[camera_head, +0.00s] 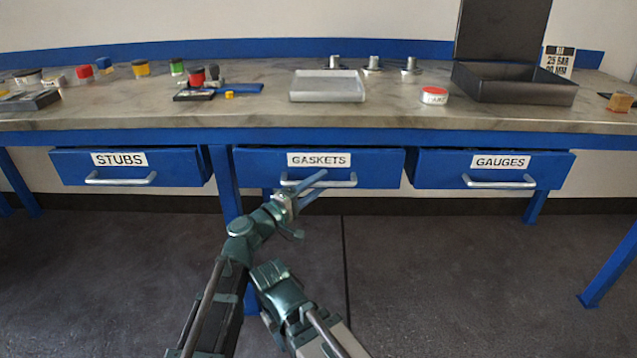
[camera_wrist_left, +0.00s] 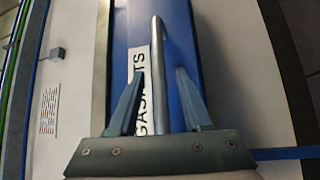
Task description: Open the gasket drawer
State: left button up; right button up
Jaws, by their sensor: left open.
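The gasket drawer (camera_head: 255,168) is the blue middle drawer under the bench, with a white GASKETS label (camera_head: 319,159). It looks shut, like its neighbours. Its silver bar handle (camera_head: 340,183) runs across the front below the label. In the left wrist view, the handle bar (camera_wrist_left: 157,50) passes between my two spread fingers (camera_wrist_left: 158,72), with a gap visible on either side. The label (camera_wrist_left: 143,85) is partly hidden behind one finger. My right gripper's fingers are not visible.
The STUBS drawer (camera_head: 70,168) is to the left and the GAUGES drawer (camera_head: 430,170) to the right, both shut. The bench top (camera_head: 260,112) carries a grey tray (camera_head: 327,87), an open black case (camera_head: 515,85) and small parts. The floor in front is clear.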

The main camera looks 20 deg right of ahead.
pick_arm(q)
jog(key=shift+d, duration=0.2)
grip_shut()
dwell(1.4)
